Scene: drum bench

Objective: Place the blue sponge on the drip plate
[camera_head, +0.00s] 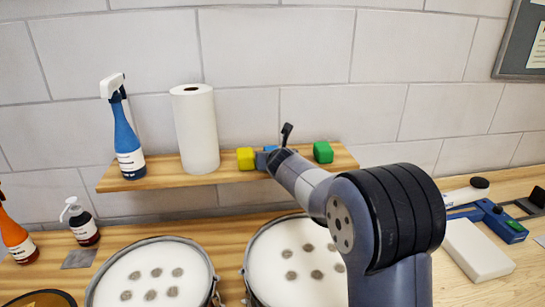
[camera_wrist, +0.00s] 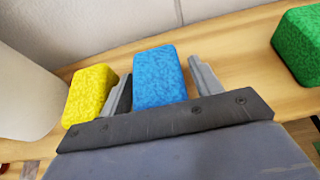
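The blue sponge (camera_wrist: 158,78) stands on the wooden wall shelf. In the head view only a bit of it (camera_head: 270,149) shows behind my gripper (camera_head: 277,158). In the wrist view my gripper (camera_wrist: 162,80) is open, with one finger on each side of the blue sponge and narrow gaps beside it. I cannot tell whether either finger touches it. A flat grey square (camera_head: 79,259) on the bench at left may be the drip plate; I cannot tell for sure.
On the shelf (camera_head: 215,177), a yellow sponge (camera_head: 245,159) stands close beside my left finger, and a green sponge (camera_head: 323,152) farther right. A paper roll (camera_head: 196,130) and blue spray bottle (camera_head: 127,140) stand left. Two drums (camera_head: 150,280) (camera_head: 290,262) sit below.

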